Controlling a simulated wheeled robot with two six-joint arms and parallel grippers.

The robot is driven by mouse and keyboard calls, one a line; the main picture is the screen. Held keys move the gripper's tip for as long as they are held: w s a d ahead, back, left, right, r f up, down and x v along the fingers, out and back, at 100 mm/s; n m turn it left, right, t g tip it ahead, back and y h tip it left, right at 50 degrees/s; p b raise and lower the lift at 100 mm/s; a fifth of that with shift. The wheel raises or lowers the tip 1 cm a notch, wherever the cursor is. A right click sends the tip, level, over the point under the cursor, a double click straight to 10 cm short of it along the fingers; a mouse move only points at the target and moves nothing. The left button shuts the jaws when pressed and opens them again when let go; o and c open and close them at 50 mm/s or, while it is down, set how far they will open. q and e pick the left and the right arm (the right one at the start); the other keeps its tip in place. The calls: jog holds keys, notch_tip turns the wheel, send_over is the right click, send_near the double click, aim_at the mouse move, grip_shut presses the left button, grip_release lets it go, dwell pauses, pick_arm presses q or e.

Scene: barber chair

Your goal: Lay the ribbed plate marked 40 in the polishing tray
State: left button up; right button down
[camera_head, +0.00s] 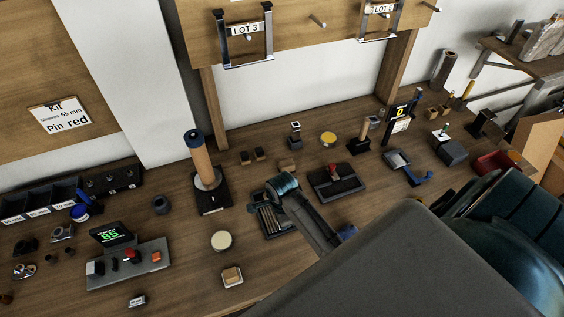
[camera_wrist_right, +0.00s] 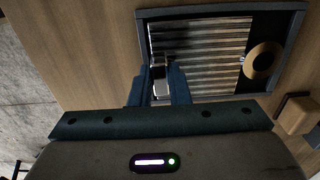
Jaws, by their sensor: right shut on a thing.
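The ribbed plate (camera_wrist_right: 205,45), with light and dark metallic ribs, shows inside the dark frame of the polishing tray (camera_wrist_right: 222,12) in the right wrist view. Its 40 marking is not legible. My right gripper (camera_wrist_right: 161,78) is shut on the plate near its left side in that view. I cannot tell whether the plate rests on the tray floor. In the head view my right gripper (camera_head: 282,184) is over the tray (camera_head: 288,234), partly hiding it and the plate. My left gripper is not in view.
A round wooden knob (camera_wrist_right: 264,62) sits at the tray's right end. A black tray with a red knob (camera_head: 336,184) stands right of my gripper, and a wooden roller on a black base (camera_head: 200,160) stands left. A pale round disc (camera_head: 221,240) lies on the bench. The barber chair (camera_head: 520,240) is at right.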

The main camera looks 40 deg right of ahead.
jog(key=c, duration=1.3)
grip_release()
jog(key=shift+r, duration=0.1)
notch_tip(320, 180, up, 11)
jog(key=b, duration=0.2)
jog(key=shift+s+f, duration=0.1)
jog(key=shift+f, duration=0.1)
